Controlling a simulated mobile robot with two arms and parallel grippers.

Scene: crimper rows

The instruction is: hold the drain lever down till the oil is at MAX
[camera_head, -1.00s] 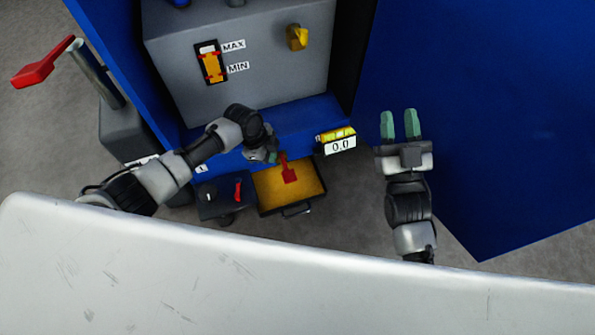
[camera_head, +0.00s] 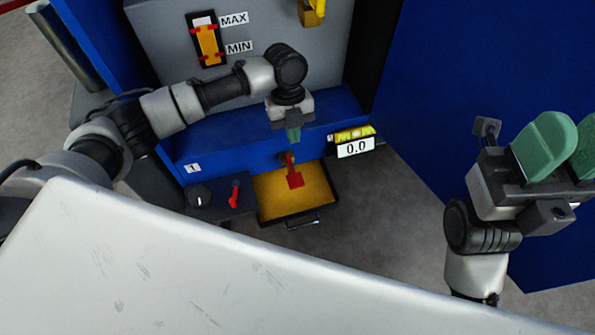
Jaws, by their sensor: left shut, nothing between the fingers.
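The red drain lever (camera_head: 294,176) sticks out from the blue machine's front, above a tray of yellow oil (camera_head: 275,205). My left gripper (camera_head: 293,136) is shut and empty, pointing down just above the lever's root; I cannot tell whether it touches. The oil gauge (camera_head: 208,45) on the grey panel has a MAX label (camera_head: 234,19) and a MIN label (camera_head: 239,47). Its yellow oil reaches about the upper red mark, with white above; the exact level is too small to tell. My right gripper (camera_head: 567,148) is open and empty at the right, close to the camera.
A yellow handle (camera_head: 313,12) is on the panel. A pale scratched surface (camera_head: 200,270) fills the foreground.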

